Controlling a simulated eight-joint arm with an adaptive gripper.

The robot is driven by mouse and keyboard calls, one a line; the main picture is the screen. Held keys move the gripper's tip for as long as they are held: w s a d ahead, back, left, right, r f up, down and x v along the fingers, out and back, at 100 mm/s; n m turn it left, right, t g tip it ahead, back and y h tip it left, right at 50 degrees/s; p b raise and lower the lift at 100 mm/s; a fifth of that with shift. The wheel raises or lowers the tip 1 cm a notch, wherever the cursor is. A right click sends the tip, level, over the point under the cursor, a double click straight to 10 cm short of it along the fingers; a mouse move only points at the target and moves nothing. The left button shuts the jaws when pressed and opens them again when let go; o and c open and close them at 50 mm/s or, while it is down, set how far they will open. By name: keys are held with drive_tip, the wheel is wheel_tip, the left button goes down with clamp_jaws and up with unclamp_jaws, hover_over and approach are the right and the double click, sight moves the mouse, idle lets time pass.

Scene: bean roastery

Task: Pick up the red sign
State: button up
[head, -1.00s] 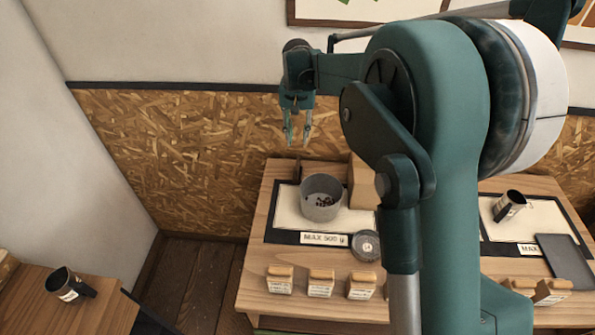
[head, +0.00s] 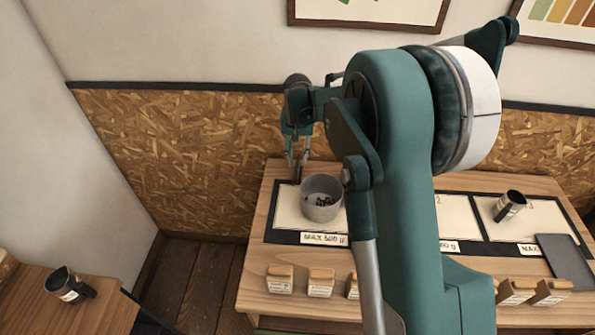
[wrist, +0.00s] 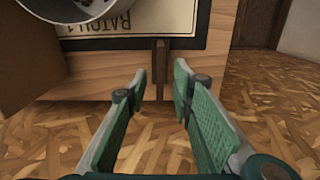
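No clearly red sign face shows in any view. A narrow dark brown upright piece (wrist: 160,70) stands at the table edge in the wrist view, lined up between my fingertips; it may be the sign seen edge-on, but I cannot tell. A dark piece also shows at the table's back left edge in the head view, partly behind my fingers. My gripper (head: 298,155) is open and empty, above that back left corner. In the wrist view its green-padded fingers (wrist: 160,80) are apart, with the brown piece beyond them.
A grey pot (head: 321,198) with dark beans stands on the mat near my gripper. A brown box (wrist: 40,65) shows at left in the wrist view. Small labelled wooden-topped blocks (head: 280,280) line the table front. A black cup (head: 509,206) and dark tray (head: 565,260) are at right.

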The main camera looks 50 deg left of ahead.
drive_tip(key=shift+f, duration=0.5)
drive_tip(key=shift+f, duration=2.6)
clamp_jaws()
